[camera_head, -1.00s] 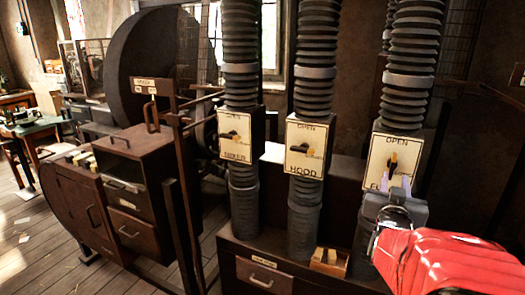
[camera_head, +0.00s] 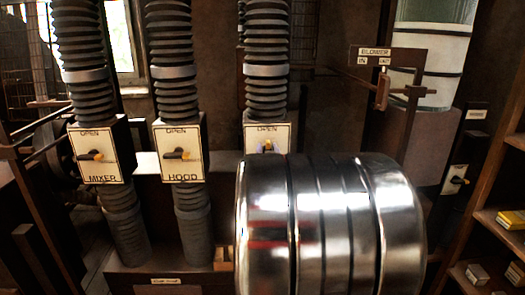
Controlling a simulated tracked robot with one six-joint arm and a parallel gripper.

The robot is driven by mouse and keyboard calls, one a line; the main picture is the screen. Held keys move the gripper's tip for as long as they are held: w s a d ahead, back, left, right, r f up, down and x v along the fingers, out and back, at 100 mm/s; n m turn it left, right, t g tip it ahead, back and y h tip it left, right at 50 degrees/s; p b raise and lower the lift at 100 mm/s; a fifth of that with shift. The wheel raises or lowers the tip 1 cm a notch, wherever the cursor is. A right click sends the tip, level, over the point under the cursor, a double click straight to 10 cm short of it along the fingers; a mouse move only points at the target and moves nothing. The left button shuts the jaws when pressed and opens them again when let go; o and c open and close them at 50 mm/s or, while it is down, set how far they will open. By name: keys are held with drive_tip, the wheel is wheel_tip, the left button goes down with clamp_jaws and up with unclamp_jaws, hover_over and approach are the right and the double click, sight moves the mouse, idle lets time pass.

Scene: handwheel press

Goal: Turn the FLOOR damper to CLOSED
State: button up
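The third damper plate (camera_head: 252,134) from the left is the FLOOR damper by its place; OPEN shows at its top. In the earlier head view its label starts with F and its yellow-tipped lever points up. Now its lower part and most of its lever are hidden behind a large shiny metal link of my arm.
The MIXER damper (camera_head: 96,170) and HOOD damper (camera_head: 178,167) stand to the left, levers roughly level. Ribbed ducts (camera_head: 175,35) rise above the plates. A BLOWER sign (camera_head: 375,51) on a frame and shelves (camera_head: 480,235) with small boxes stand at the right.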

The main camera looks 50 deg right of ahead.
drive_tip(key=shift+s+d, duration=0.1)
drive_tip(key=shift+s, duration=0.05)
clamp_jaws()
idle(0.4)
drive_tip(key=shift+m, duration=0.3)
drive_tip(key=shift+s+d+f+m, duration=0.35)
drive_tip(key=shift+f+m, duration=0.1)
drive_tip(key=shift+m, duration=2.5)
drive_tip(key=shift+s+d+f+m, duration=0.25)
drive_tip(key=shift+s+f+m, duration=0.15)
drive_tip(key=shift+m, duration=2.5)
drive_tip(key=shift+s+d+f+m, duration=0.3)
drive_tip(key=shift+f+m, duration=0.15)
drive_tip(key=shift+m, duration=2.5)
